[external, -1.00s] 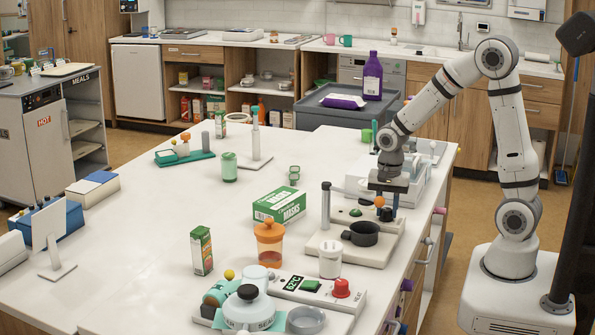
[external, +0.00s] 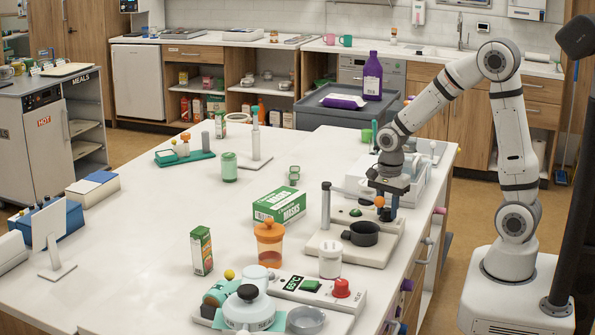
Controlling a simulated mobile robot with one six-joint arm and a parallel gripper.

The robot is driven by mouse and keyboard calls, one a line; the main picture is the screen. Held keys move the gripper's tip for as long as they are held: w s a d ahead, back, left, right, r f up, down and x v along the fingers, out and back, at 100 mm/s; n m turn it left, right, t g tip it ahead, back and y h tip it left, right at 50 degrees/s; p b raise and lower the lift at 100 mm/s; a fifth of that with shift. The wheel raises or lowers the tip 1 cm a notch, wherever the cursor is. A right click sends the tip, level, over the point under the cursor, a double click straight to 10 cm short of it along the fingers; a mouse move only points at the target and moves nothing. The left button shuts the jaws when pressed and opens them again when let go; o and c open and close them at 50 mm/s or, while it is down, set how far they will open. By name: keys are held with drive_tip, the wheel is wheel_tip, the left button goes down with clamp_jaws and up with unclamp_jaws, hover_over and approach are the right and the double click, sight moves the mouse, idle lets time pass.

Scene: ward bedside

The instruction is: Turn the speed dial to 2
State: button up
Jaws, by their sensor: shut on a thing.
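My gripper (external: 388,205) points down over the back right part of a white bench device (external: 375,252) near the table's right edge. It is shut on a small part there, which looks like the speed dial, but the fingers hide most of it. I cannot read the dial's marks or setting. An orange ball-shaped knob (external: 379,201) shows beside the fingers. The device also has a grey upright post (external: 326,207), a green button (external: 355,212) and a black cup (external: 363,234) at its front.
A white lidded cup (external: 330,261) stands in front of the device, near a heater panel with a red knob (external: 342,288). A green masks box (external: 279,205) and an orange-lidded jar (external: 269,244) stand to the left. A white machine (external: 410,185) is behind my gripper.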

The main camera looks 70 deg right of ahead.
sight(387, 209)
drive_tip(key=o, duration=1)
wheel_tip(387, 209, up, 8)
drive_tip(key=shift+f, duration=0.1)
idle(0.4)
drive_tip(key=s+a+r+n+t, duration=0.1)
drive_tip(key=s+a+n, duration=0.1)
drive_tip(key=s+n, duration=0.2)
drive_tip(key=s+a+r+n+t, duration=0.1)
drive_tip(key=s+n, duration=0.3)
drive_tip(key=n, duration=0.6)
drive_tip(key=s+a+r+n, duration=0.1)
drive_tip(key=s+a+n, duration=0.2)
drive_tip(key=n, duration=0.4)
drive_tip(key=shift+s+a+r+t, duration=0.15)
drive_tip(key=shift+s+r+t, duration=0.05)
drive_tip(key=shift+s, duration=0.25)
drive_tip(key=shift+s+a+r+t, duration=0.15)
drive_tip(key=shift+s+r+t, duration=0.05)
drive_tip(key=shift+s, duration=0.25)
